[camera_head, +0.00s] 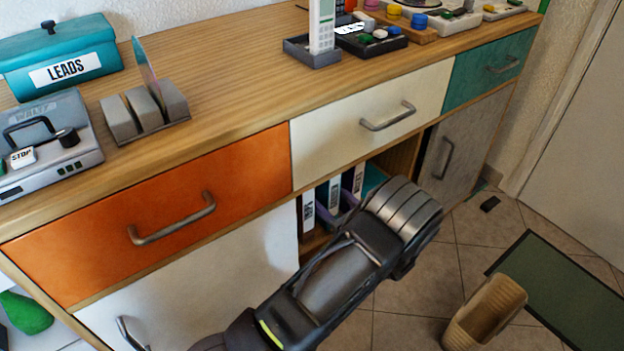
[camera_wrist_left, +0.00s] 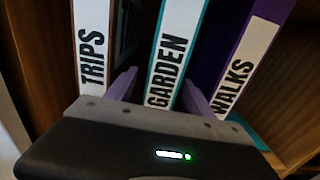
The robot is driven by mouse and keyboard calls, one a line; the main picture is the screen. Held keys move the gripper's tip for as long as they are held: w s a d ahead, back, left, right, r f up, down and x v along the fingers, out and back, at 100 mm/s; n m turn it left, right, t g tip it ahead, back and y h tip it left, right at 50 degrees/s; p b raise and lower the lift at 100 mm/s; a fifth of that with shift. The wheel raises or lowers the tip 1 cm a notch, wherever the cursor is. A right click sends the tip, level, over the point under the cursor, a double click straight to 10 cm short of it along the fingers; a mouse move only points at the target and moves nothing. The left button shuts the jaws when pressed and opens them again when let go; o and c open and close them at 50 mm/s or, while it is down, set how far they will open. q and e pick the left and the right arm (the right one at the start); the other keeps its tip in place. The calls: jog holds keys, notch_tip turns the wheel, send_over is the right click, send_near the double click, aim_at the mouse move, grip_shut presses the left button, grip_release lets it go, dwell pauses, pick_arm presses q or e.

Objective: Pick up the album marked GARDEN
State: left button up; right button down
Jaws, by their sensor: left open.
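The album marked GARDEN (camera_wrist_left: 168,56) stands upright in the left wrist view, with a white label and a teal edge. It stands between the album TRIPS (camera_wrist_left: 92,50) and the purple album WALKS (camera_wrist_left: 243,65). In the head view the GARDEN spine (camera_head: 335,196) shows in the open cupboard bay, its lettering too small to read. My left gripper (camera_wrist_left: 160,80) is open, with one lavender finger on each side of the lower GARDEN spine. I cannot tell whether the fingers touch it. My left arm hides part of the bay in the head view.
Wooden bay walls stand close on both sides of the albums. Above are an orange drawer (camera_head: 160,215) and a cream drawer (camera_head: 370,110) with handles. The sideboard top (camera_head: 225,70) holds the LEADS box (camera_head: 60,55) and other items.

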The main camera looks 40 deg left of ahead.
pick_arm(q)
jog(key=shift+a+f, duration=0.1)
jog(key=shift+a, duration=0.2)
jog(key=b+x, duration=0.2)
jog(key=x, duration=0.2)
jog(key=shift+w+a, duration=0.15)
jog(key=shift+a, duration=0.1)
jog(key=shift+c, duration=0.2)
grip_shut()
dwell(0.5)
dwell(0.6)
jog(key=shift+r, duration=0.2)
